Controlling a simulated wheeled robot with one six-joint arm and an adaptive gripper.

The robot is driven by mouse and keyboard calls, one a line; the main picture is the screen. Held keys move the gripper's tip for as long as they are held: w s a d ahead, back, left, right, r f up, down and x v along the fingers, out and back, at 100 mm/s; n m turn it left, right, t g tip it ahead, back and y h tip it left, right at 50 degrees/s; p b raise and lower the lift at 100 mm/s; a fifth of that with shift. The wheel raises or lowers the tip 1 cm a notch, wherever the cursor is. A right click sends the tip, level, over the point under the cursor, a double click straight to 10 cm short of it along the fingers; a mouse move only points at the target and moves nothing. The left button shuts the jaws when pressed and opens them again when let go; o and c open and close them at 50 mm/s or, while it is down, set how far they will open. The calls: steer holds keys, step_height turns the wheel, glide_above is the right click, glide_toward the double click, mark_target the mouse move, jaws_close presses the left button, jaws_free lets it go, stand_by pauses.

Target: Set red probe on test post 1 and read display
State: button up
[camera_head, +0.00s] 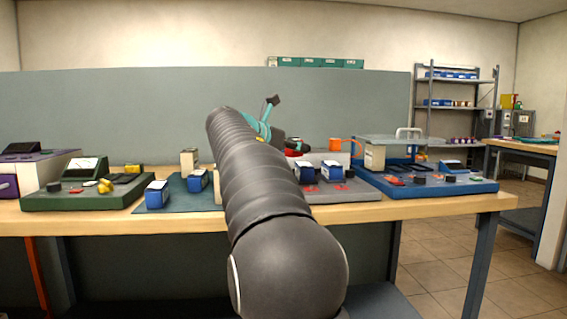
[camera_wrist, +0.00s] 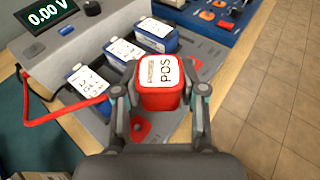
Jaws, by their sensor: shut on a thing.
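In the wrist view, my gripper (camera_wrist: 162,94) is shut on the red probe (camera_wrist: 157,98), a red block with a white top label reading "POS". The probe is over the right part of the grey test station (camera_wrist: 95,38); I cannot tell whether it touches anything below. The display (camera_wrist: 44,16) reads 0.00 V. Round red spots, perhaps test posts, show below the probe (camera_wrist: 140,128) and to its upper right (camera_wrist: 196,62); I cannot read their numbers. In the head view my arm hides the station's left part and most of the gripper.
Several blue batteries with white labels, one nearest the red bent lead (camera_wrist: 88,82), stand on the station. The red bent lead (camera_wrist: 62,110) crosses its left edge. A blue panel (camera_head: 420,186) stands at right on the bench, a green meter board (camera_head: 85,198) at left.

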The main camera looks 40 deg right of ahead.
steer(key=w+f, duration=0.1)
steer(key=w+a+f+n+t, duration=0.1)
steer(key=w+f+t, duration=0.1)
steer(key=w, duration=0.1)
steer(key=shift+w+a+f+b, duration=0.1)
steer(key=shift+a+f+b, duration=0.05)
steer(key=shift+a+b, duration=0.15)
step_height(320, 180, down, 6)
steer(key=b, duration=0.6)
steer(key=shift+d+r, duration=0.1)
steer(key=shift+r, duration=0.1)
steer(key=shift+r+p, duration=0.1)
steer(key=shift+p, duration=0.55)
stand_by(0.7)
steer(key=shift+f+b, duration=0.4)
steer(key=shift+f, duration=0.3)
stand_by(0.5)
steer(key=o, duration=0.9)
steer(key=shift+p+v, duration=1.35)
steer(key=shift+v, duration=4.25)
steer(key=shift+r, duration=0.15)
